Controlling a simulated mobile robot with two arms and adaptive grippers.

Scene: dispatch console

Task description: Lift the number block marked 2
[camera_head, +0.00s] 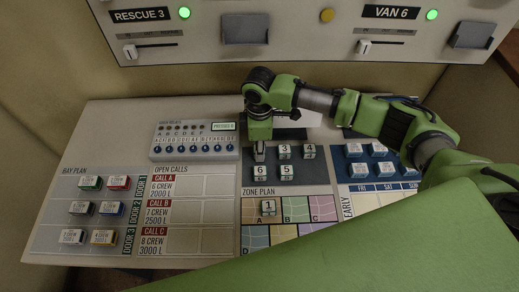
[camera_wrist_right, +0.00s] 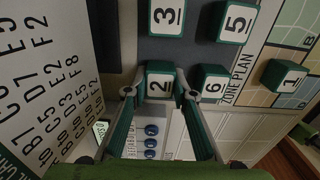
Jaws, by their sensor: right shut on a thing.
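The number block marked 2 (camera_wrist_right: 158,86) is a small green block with a white top face, seen in the right wrist view between the two fingers of my right gripper (camera_wrist_right: 160,90). The fingers are shut on its sides. In the head view my right gripper (camera_head: 260,148) points down at the dark block tray (camera_head: 315,178), at its back left corner, and mostly hides block 2. I cannot tell whether the block is clear of the tray. My left gripper is not in view.
Block 6 (camera_head: 260,172) sits just in front of the gripper, block 3 (camera_head: 285,151) to its right. Blocks 4 (camera_head: 309,151) and 5 (camera_head: 287,171) are also in the tray. Block 1 (camera_head: 268,207) is on the zone plan. A switch box (camera_head: 196,141) stands at left.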

